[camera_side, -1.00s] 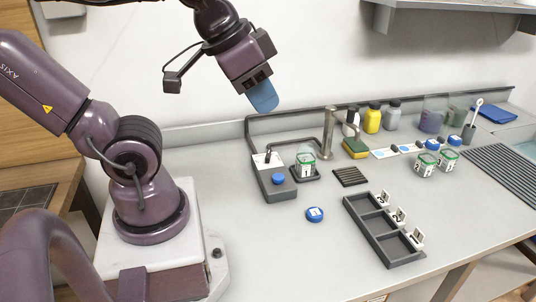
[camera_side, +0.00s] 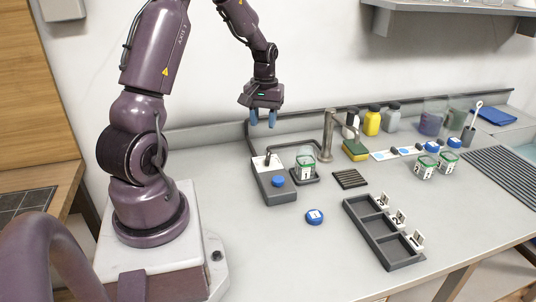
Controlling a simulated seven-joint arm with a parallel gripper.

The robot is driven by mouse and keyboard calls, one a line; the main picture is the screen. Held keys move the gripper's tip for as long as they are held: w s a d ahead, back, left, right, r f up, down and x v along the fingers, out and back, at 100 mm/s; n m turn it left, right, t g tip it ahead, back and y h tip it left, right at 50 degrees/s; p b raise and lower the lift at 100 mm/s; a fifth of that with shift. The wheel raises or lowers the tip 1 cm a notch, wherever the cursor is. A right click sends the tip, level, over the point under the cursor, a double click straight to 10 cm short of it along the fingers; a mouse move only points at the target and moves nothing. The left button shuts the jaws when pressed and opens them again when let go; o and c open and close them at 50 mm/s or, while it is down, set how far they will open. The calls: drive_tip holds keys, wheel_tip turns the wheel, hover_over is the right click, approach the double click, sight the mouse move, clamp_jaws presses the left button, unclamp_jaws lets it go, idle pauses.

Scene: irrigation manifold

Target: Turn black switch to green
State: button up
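My gripper (camera_side: 262,119) hangs pointing down above the back left of the bench, with two blue fingers apart and nothing between them. Below it on the bench is a dark grey box (camera_side: 282,194) with a blue round knob (camera_side: 278,181) and a white panel (camera_side: 261,162) at its back end. I cannot clearly make out a black switch or a green mark on the box. My gripper is well above the box, touching nothing.
A glass jar with a green-and-white label (camera_side: 305,168) stands right of the box, near the metal post (camera_side: 327,135). A grey compartment tray (camera_side: 380,238) is at right. Bottles (camera_side: 372,122) line the back. The bench's left front is clear.

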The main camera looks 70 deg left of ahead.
sight(268, 156)
drive_tip(key=shift+n, duration=0.5)
drive_tip(key=f, duration=0.4)
drive_tip(key=w+a+f, duration=0.1)
drive_tip(key=f, duration=0.7)
drive_tip(key=shift+w+a+f, duration=0.25)
drive_tip(key=shift+w+a, duration=0.05)
drive_tip(key=shift+w, duration=0.05)
drive_tip(key=shift+c, duration=0.2)
clamp_jaws()
